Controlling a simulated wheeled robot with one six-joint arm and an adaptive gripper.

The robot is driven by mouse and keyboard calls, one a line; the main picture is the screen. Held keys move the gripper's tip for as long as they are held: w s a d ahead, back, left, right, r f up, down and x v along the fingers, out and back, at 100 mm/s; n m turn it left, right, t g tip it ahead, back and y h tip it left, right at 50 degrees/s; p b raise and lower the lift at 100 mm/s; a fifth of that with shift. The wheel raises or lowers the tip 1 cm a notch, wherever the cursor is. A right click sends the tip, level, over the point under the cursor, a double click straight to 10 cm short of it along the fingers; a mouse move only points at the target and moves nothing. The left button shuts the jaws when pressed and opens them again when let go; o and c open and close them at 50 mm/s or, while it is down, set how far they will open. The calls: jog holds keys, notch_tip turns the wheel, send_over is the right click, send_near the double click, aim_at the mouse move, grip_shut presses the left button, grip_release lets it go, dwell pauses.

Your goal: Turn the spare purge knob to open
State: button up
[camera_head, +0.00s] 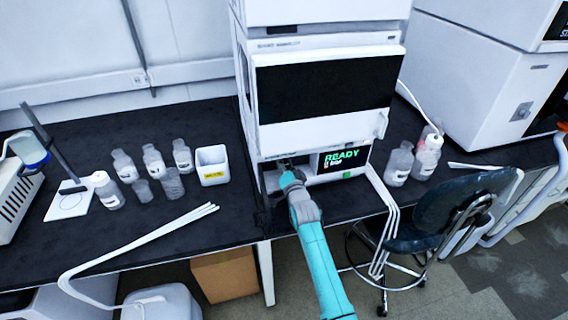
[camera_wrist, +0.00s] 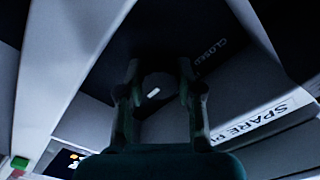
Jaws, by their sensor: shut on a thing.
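The spare purge knob (camera_wrist: 155,92) sits between my fingers in the wrist view, dark and dim, with a short white mark on its face. My gripper (camera_wrist: 156,88) is shut on it, one finger on each side. A printed "CLOSED" (camera_wrist: 209,48) stands up and right of the knob, and a white "SPARE PU..." label (camera_wrist: 262,118) lies lower right. In the head view my gripper (camera_head: 286,170) reaches the lower front of the white chromatography stack (camera_head: 325,38), left of the lit "READY" screen (camera_head: 341,157); the knob is hidden there.
White tubes (camera_head: 375,180) hang by the right front corner, near a blue chair (camera_head: 450,205).

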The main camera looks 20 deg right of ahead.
dwell(0.3)
jog(key=o, duration=1.2)
jog(key=shift+c, duration=0.2)
jog(key=shift+s, duration=0.1)
jog(key=s, duration=1.1)
jog(key=shift+s, duration=0.4)
